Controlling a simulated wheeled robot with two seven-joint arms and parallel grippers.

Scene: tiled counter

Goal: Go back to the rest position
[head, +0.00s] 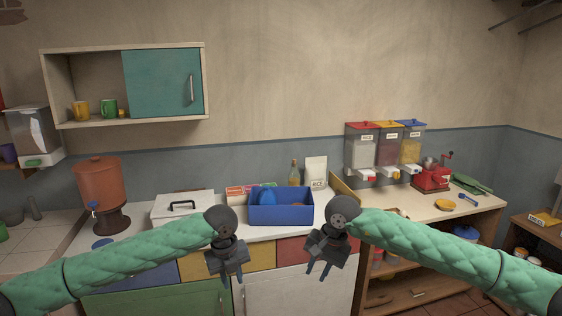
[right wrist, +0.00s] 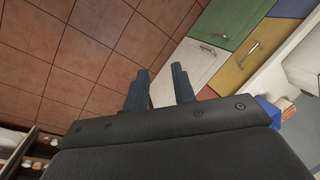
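My left gripper (head: 231,279) hangs in front of the counter's cabinets, pointing down. Its fingers look apart, with nothing between them. My right gripper (head: 316,274) hangs to the right of it, also pointing down and tilted. In the right wrist view its two dark fingers (right wrist: 160,88) stand apart, with a gap between them and nothing held. Both grippers are in front of the drawers and clear of the counter top.
A blue bin (head: 282,207) and a white lidded box (head: 182,208) stand on the counter behind my grippers. Further right are dispensers (head: 388,150) and a red grinder (head: 431,178). In the right wrist view, the tiled floor (right wrist: 75,55) looks clear.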

